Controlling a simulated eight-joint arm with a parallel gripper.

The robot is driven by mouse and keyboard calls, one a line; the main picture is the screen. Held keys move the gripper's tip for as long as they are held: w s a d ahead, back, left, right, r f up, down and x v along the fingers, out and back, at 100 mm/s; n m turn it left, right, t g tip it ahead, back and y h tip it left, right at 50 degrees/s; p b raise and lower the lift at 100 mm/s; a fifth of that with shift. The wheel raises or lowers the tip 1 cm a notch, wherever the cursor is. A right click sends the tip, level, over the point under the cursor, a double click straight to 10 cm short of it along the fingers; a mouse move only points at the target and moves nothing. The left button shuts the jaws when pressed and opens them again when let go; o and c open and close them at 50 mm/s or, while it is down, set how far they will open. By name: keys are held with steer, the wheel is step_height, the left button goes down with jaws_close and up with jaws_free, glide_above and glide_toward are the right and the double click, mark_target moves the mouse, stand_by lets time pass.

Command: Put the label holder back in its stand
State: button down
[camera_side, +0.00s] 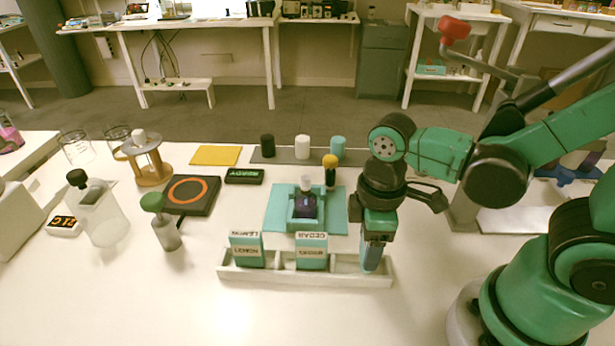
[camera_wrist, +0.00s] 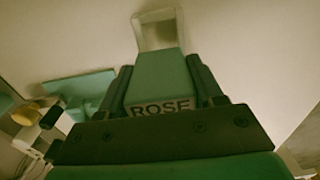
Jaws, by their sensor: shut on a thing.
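The ROSE label holder (camera_side: 371,260) is a teal block between the fingers of my gripper (camera_side: 375,240). In the wrist view, my gripper (camera_wrist: 163,95) is shut on the label holder (camera_wrist: 160,75), and the word ROSE faces the camera. The white stand (camera_side: 305,282) is a long, low tray with compartments. A LEMON holder (camera_side: 247,250) stands in its left part and a CEDAR holder (camera_side: 311,252) in its middle. The ROSE holder is at the right compartment, its lower end near or inside it; I cannot tell whether it touches the bottom. A pale stand end (camera_wrist: 158,30) shows beyond it.
Behind the stand, a small dark bottle (camera_side: 305,206) sits in a teal fixture on a teal mat (camera_side: 277,207). A yellow-topped dropper (camera_side: 330,168) stands close to my arm. A green-capped bottle (camera_side: 163,225) stands to the left. The front table is clear.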

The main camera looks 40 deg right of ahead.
steer(key=shift+f, duration=0.15)
steer(key=shift+c, duration=0.7)
jaws_free()
step_height(320, 180, up, 12)
steer(key=shift+f, duration=0.1)
steer(key=shift+w, duration=0.1)
steer(key=w+d+f+m+t, duration=0.2)
steer(key=w+d+m+t, duration=0.3)
steer(key=m+t, duration=0.2)
steer(key=shift+w+f+m, duration=0.4)
steer(key=shift+m, duration=0.6)
